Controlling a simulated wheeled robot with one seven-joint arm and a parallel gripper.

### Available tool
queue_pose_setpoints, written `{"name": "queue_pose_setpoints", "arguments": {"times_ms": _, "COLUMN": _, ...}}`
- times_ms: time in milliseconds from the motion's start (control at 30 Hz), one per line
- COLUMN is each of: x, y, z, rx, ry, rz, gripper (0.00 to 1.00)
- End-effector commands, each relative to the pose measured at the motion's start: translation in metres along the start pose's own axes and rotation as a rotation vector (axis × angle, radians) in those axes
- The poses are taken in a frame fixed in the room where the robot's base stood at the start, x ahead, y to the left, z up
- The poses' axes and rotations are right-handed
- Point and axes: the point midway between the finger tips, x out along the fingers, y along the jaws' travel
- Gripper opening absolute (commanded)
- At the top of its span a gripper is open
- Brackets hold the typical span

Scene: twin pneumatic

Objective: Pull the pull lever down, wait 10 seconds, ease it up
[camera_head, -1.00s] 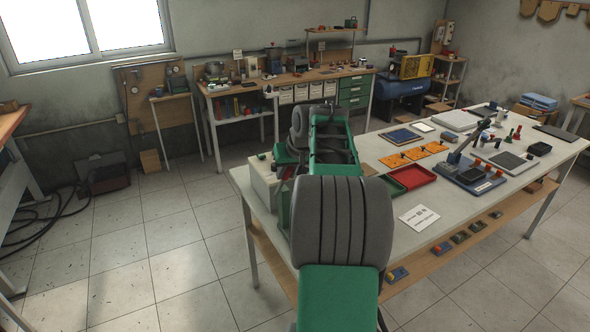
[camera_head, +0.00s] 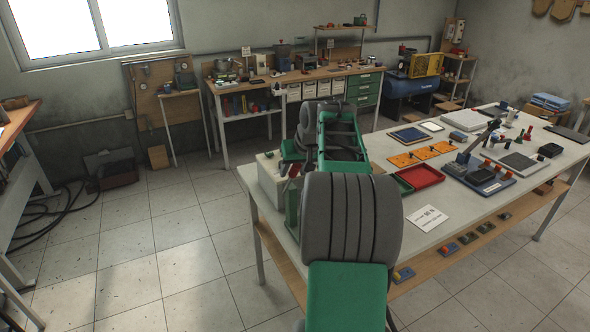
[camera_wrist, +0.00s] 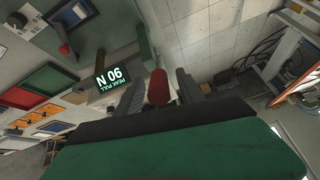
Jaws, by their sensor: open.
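In the wrist view, a red rounded handle (camera_wrist: 158,88), which looks like the pull lever's grip, stands between the two fingers of my gripper (camera_wrist: 158,92). The fingers are apart, one on each side of the handle. I cannot tell whether either finger touches it. A black display (camera_wrist: 110,76) with white characters, upside down in this view, sits beside the handle. In the head view my arm hides the gripper and most of the lever. A pale box (camera_head: 268,182) shows at the table's left end, next to my arm.
The white table (camera_head: 450,222) carries a red tray (camera_head: 420,177), orange plates (camera_head: 422,152), a printed card (camera_head: 427,218) and a blue-based device (camera_head: 480,178). A wooden shelf (camera_head: 450,257) runs below. A workbench (camera_head: 290,78) stands at the back wall. The floor at left is mostly clear.

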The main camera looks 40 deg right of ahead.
Motion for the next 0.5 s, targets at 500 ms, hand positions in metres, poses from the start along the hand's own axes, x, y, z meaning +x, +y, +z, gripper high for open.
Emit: {"name": "queue_pose_setpoints", "arguments": {"times_ms": 500, "x": -0.076, "y": 0.001, "z": 0.0, "rx": 0.001, "ry": 0.002, "rz": 0.002, "gripper": 0.45}}
